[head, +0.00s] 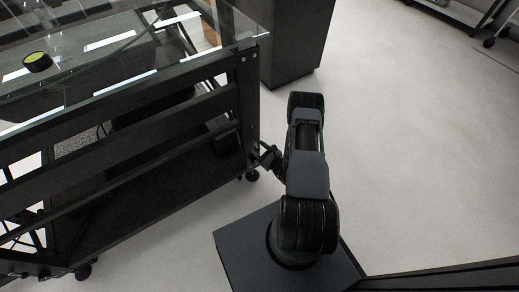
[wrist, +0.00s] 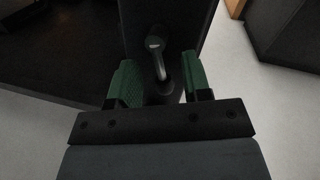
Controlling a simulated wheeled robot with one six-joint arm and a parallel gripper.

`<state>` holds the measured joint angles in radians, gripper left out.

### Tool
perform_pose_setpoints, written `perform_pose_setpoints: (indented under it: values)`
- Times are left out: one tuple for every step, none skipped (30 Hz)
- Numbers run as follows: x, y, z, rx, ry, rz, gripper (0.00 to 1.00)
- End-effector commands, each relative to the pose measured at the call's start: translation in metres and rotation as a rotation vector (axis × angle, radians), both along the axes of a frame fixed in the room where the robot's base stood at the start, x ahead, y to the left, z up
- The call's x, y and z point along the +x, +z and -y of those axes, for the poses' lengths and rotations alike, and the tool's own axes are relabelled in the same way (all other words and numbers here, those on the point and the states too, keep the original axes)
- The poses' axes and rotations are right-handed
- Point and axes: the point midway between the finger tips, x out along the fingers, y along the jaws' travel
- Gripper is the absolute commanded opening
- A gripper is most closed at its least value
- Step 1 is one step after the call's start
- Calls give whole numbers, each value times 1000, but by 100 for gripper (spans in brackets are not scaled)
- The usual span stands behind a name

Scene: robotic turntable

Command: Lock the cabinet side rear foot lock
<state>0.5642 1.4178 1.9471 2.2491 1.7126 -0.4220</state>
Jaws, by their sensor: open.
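The black turntable frame (head: 120,165) with a glass top stands at left in the head view. A small caster foot (head: 252,175) sits under its corner post nearest the dark cabinet. My gripper (head: 266,157) is low beside that post. In the wrist view my gripper (wrist: 160,88) is open, with a green pad on each side. A grey, rounded, bent lever (wrist: 155,48) stands between the pads, in front of a dark upright post. It looks like the foot lock's handle. I cannot tell whether the pads touch it, and its lower end is partly hidden by the gripper.
The dark cabinet (head: 297,42) stands behind the frame's corner. Another caster (head: 82,271) is at the frame's lower left. A small round object with a yellow-green top (head: 37,61) lies on the glass. Pale floor (head: 420,150) is open at right.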

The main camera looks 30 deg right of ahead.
Motion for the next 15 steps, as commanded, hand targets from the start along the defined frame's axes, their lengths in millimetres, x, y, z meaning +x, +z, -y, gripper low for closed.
perform_pose_setpoints:
  values:
    - [1,0,0,0,0,0,44]
    - [1,0,0,0,0,0,44]
    - [1,0,0,0,0,0,44]
    - [1,0,0,0,0,0,44]
    - [0,0,0,0,0,0,44]
    - [0,0,0,0,0,0,44]
    - [0,0,0,0,1,0,44]
    - [0,0,0,0,1,0,42]
    - [0,0,0,0,1,0,38]
    - [0,0,0,0,1,0,35]
    - [0,0,0,0,1,0,32]
    - [0,0,0,0,1,0,28]
    - [0,0,0,0,1,0,25]
    - [0,0,0,0,1,0,22]
    - [0,0,0,0,1,0,19]
